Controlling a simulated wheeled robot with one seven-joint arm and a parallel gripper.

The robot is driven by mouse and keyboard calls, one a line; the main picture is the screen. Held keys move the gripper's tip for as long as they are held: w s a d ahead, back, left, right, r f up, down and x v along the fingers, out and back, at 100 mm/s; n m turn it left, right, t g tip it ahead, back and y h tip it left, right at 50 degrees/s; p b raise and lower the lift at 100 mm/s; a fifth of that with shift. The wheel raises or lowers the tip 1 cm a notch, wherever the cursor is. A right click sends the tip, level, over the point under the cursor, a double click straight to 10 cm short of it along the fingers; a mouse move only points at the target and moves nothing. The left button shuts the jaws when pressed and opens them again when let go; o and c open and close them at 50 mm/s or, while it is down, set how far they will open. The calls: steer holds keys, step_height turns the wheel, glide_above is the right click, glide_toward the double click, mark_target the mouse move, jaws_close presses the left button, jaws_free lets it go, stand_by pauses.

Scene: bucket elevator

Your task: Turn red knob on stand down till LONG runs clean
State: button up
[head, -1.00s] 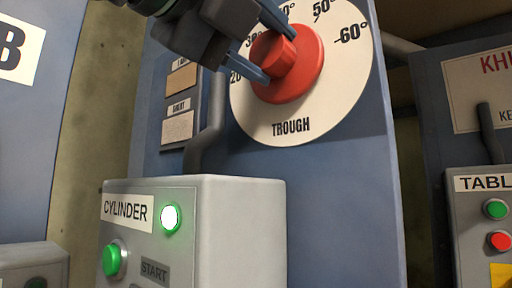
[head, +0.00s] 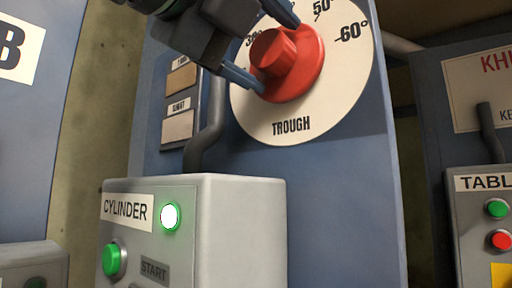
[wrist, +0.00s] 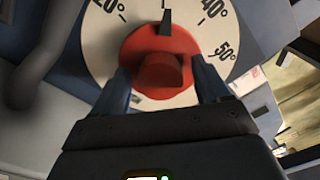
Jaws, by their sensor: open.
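The red knob (head: 287,62) sits on a round white dial (head: 345,75) marked TROUGH on a blue stand. In the wrist view the knob (wrist: 160,72) has a black pointer (wrist: 165,22) between the 20° and 40° marks, around 30°. My gripper (head: 278,55) is open, with one finger on each side of the raised knob centre; the fingers (wrist: 163,82) look apart from it in the wrist view. Left of the dial are two small windows: an upper tan one (head: 182,79), its label too blurred to read, and a lower pale one (head: 178,127) that seems labelled SHORT.
A grey CYLINDER box (head: 240,225) with a lit green lamp (head: 171,216) and a green button (head: 114,260) stands below the dial. A dark pipe (head: 210,130) runs beside the windows. A TABLE box (head: 470,215) with green and red buttons is at right.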

steer(key=b+v, duration=0.1)
steer(key=v, duration=0.6)
steer(key=shift+s+a+b, duration=0.25)
steer(key=shift+s+b, duration=0.05)
steer(key=shift+b, duration=0.1)
